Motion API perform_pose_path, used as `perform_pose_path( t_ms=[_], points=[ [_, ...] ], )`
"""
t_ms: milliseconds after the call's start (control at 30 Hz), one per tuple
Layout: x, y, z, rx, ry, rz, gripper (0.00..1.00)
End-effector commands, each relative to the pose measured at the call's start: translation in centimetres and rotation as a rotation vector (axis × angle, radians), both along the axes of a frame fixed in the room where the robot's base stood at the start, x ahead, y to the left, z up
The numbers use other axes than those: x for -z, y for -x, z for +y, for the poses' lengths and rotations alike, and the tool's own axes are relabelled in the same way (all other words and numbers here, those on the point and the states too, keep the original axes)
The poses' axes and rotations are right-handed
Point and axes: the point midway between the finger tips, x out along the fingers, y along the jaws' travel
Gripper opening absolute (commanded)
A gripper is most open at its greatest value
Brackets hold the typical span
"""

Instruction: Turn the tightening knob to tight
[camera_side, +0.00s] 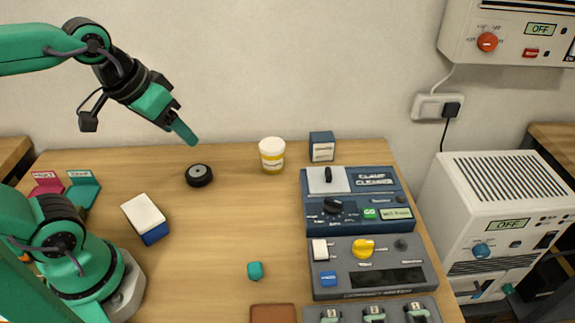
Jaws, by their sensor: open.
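My gripper (181,124) hangs in the air at the upper left, above the back of the table. It points down and to the right, and its jaws are open and empty. It is far from the panels at the right. The blue clamp cleaner panel (314,182) carries a black knob (333,205). The grey panel (320,293) in front of it carries a yellow knob (363,248) and a small dark knob (401,245). The lettering around these knobs is too small to read, so I cannot tell which is the tightening knob or its setting.
A white unit (495,215) stands right of the table. The table's middle is mostly clear.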

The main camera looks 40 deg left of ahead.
Motion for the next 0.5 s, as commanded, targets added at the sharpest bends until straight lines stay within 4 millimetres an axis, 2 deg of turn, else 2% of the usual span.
perform_pose_path(
  t_ms=[233, 500],
  points=[
    [-1.0, -3.9, -2.8, -0.08, 0.07, 0.075, 0.59],
    [-0.9, -8.3, -6.9, -0.188, 0.131, 0.162, 0.59]
  ],
)
